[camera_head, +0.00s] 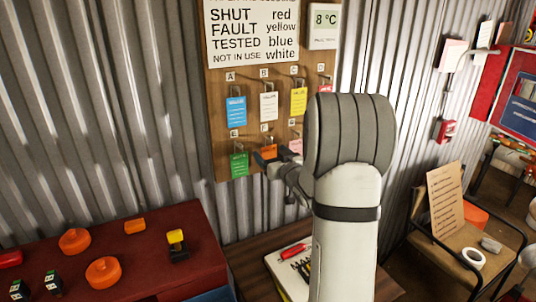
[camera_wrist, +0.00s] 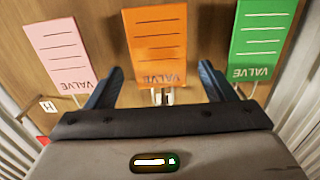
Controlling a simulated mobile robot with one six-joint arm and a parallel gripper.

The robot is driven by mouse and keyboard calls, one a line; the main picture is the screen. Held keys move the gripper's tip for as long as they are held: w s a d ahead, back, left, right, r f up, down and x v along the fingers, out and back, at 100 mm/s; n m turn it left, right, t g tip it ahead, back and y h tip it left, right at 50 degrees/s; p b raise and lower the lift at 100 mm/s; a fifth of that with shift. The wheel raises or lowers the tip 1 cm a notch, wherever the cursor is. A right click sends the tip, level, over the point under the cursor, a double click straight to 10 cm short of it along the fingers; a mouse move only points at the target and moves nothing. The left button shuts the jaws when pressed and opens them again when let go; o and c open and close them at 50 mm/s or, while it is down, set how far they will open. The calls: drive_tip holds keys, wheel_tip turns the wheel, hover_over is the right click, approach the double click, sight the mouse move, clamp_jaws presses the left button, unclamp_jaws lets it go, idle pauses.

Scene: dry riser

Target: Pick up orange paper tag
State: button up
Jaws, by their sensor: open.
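The orange paper tag (camera_wrist: 157,42) hangs on the wooden board, with lines and the word VALVE upside down in the wrist view. In the head view the orange tag (camera_head: 266,152) is partly hidden at the hook marked F. My gripper (camera_wrist: 160,70) is open, with one dark finger on each side of the orange tag's VALVE end. No grip on the tag shows; the depth gap cannot be told. In the head view my gripper (camera_head: 274,168) is beside and just below the tag, mostly hidden by my arm.
A pink tag (camera_wrist: 58,52) and a green tag (camera_wrist: 262,38) hang close on either side. Blue (camera_head: 236,111), white (camera_head: 269,106) and yellow (camera_head: 299,101) tags hang above on the board (camera_head: 220,75). A red cabinet (camera_head: 190,240) stands at lower left.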

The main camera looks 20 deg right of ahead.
drive_tip(key=shift+w, duration=0.35)
drive_tip(key=shift+c, duration=0.3)
drive_tip(key=c, duration=1)
drive_tip(key=shift+r, duration=0.1)
drive_tip(key=shift+r, duration=0.55)
drive_tip(key=shift+s+r+b, duration=0.1)
drive_tip(key=shift+s+b, duration=0.2)
drive_tip(key=shift+s, duration=0.05)
drive_tip(key=s, duration=0.5)
drive_tip(key=s+b, duration=0.1)
drive_tip(key=s, duration=0.5)
drive_tip(key=s+b, duration=0.1)
drive_tip(key=s, duration=0.5)
drive_tip(key=shift+s+d, duration=0.2)
drive_tip(key=shift+d, duration=0.05)
